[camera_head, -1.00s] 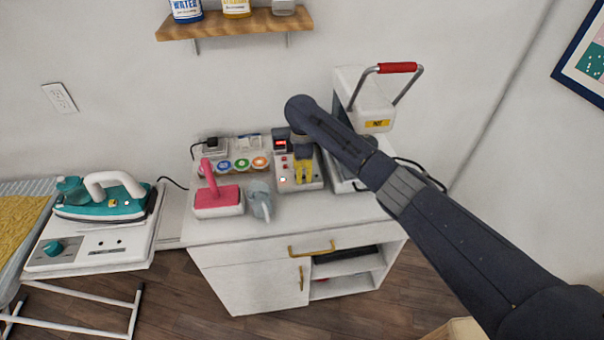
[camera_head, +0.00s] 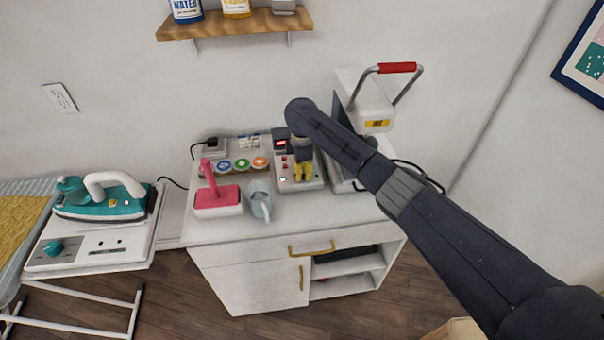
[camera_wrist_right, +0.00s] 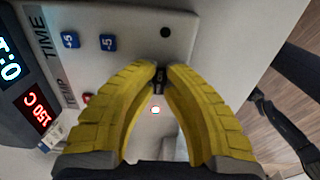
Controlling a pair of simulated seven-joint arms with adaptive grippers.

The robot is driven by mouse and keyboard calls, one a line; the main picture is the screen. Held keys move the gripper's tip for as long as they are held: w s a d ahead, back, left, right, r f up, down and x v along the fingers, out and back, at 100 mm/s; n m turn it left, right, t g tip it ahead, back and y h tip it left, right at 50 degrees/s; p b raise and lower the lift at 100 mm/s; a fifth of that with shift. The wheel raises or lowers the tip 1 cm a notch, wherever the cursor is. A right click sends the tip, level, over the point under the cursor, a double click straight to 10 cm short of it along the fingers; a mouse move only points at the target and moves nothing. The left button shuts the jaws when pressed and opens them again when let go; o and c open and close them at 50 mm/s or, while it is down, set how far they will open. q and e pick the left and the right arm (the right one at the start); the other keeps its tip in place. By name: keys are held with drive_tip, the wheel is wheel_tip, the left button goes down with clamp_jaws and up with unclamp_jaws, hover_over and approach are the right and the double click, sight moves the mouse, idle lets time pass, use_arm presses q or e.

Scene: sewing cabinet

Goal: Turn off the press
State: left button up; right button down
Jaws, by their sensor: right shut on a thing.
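The press (camera_head: 372,108) stands at the back right of the white cabinet, raised, with a red-gripped handle. Its control box (camera_head: 285,183) is to the left, with red lit digits and buttons. My right gripper (camera_head: 302,178) points down at the box's front part. In the right wrist view its yellow fingertips (camera_wrist_right: 160,78) are shut on a small dark switch (camera_wrist_right: 159,75) on the panel. The fingers hide most of the switch, so I cannot tell its position. My left gripper is out of view.
A pink-handled tool (camera_head: 218,200) and a grey-blue jug (camera_head: 260,202) stand left of the control box, with round colored lids (camera_head: 242,164) behind. A teal iron (camera_head: 105,198) rests on a stand at left. A wooden shelf (camera_head: 235,24) hangs above.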

drive_tip(key=shift+f, duration=0.1)
drive_tip(key=c, duration=1.4)
unclamp_jaws()
drive_tip(key=shift+o, duration=0.2)
wheel_tip(320, 180, up, 12)
